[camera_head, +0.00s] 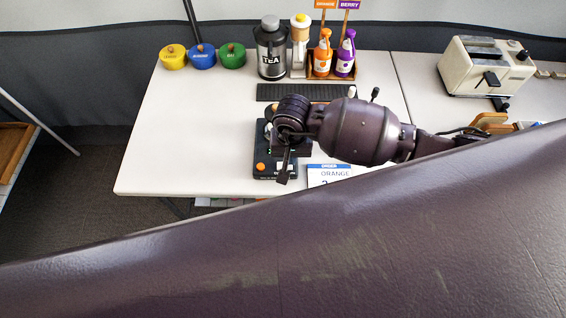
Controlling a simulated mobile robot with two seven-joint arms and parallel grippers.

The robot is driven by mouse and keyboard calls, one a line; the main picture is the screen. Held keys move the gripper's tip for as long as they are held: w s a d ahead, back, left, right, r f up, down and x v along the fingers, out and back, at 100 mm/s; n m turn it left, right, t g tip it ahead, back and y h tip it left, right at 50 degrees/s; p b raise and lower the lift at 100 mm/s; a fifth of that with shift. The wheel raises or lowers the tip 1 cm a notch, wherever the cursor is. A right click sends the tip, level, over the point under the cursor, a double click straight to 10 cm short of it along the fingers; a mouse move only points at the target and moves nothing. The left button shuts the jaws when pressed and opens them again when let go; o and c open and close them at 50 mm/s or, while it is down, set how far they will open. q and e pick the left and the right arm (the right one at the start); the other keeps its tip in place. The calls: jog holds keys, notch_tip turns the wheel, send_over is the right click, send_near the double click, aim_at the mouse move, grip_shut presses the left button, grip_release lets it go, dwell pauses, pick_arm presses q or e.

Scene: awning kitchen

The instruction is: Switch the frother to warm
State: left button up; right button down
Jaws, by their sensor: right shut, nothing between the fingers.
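The frother (262,174) is a dark unit standing near the front edge of the white table. It has an orange knob on its front left and small green marks on it. My right gripper (284,181) is over the frother, pointing down, with its fingers shut and nothing between them. The fingertips are at the frother's front, to the right of the orange knob; I cannot tell whether they touch it. My wrist and arm hide much of the frother's upper and right parts, and its setting cannot be read. My left gripper is not in view.
Behind are a dark mat (270,93), a TEA canister (270,50), orange (322,58) and purple (346,60) bottles, and coloured pots (202,57). A toaster (468,75) stands right. The table's left side is clear.

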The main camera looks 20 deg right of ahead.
jog(key=shift+f, duration=0.1)
dwell(0.7)
jog(key=shift+f, duration=0.2)
jog(key=shift+f+b, duration=0.9)
jog(key=shift+b, duration=0.05)
jog(key=shift+f, duration=0.1)
dwell(0.3)
dwell(0.4)
jog(key=shift+r+p, duration=0.45)
jog(key=shift+r, duration=0.6)
jog(key=shift+r, duration=0.2)
